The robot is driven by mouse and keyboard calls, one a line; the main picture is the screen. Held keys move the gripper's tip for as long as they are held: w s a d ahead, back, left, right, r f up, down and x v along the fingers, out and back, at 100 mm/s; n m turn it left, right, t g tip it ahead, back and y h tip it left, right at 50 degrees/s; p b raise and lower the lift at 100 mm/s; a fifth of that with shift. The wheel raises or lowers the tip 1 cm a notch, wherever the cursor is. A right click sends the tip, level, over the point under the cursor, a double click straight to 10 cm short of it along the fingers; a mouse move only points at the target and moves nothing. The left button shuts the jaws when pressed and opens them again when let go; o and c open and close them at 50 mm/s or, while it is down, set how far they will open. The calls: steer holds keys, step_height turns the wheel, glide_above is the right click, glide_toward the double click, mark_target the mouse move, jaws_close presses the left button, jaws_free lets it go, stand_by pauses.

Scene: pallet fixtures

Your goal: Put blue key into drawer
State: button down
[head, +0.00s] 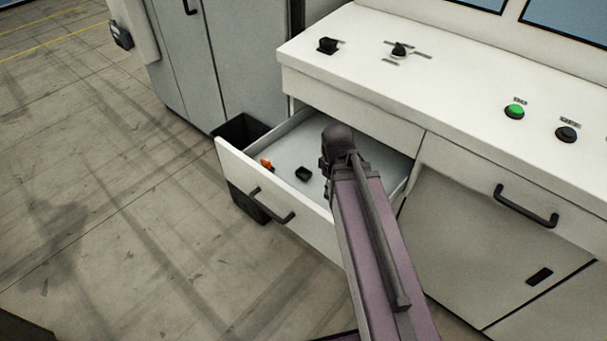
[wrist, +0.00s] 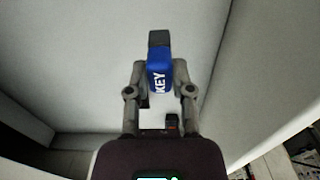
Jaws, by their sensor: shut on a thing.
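The blue key (wrist: 158,80), lettered KEY and with a dark end, is between the fingers of my gripper (wrist: 163,74) in the wrist view. My gripper is shut on it. The drawer (head: 236,168) stands pulled open from the white console in the head view. My arm reaches over the drawer, and its end hides the fingers and the key there. In the wrist view the key is in front of the drawer's pale inside (wrist: 70,60). I cannot tell its height above the drawer floor.
An orange item (head: 266,163) and a small black item (head: 303,174) lie in the drawer. A black bin (head: 240,130) stands beside and below the drawer. Knobs and a green button (head: 514,111) are on the console top. Drawer floor between the items is clear.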

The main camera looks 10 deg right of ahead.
steer(key=w+a, duration=0.1)
steer(key=w, duration=0.4)
steer(key=w+a+f+b, duration=0.1)
steer(key=w+a, duration=0.1)
steer(key=w, duration=0.3)
steer(key=w+a, duration=0.1)
steer(key=w, duration=0.4)
steer(key=shift+w+a+f, duration=0.15)
steer(key=shift+a+f, duration=0.1)
steer(key=shift+a, duration=0.1)
steer(key=shift+b, duration=0.3)
steer(key=shift+f+b, duration=1.7)
steer(key=shift+f, duration=0.05)
steer(key=shift+f, duration=0.2)
steer(key=c, duration=0.5)
jaws_free()
steer(key=shift+r, duration=0.2)
step_height(320, 180, up, 12)
steer(key=p, duration=1.2)
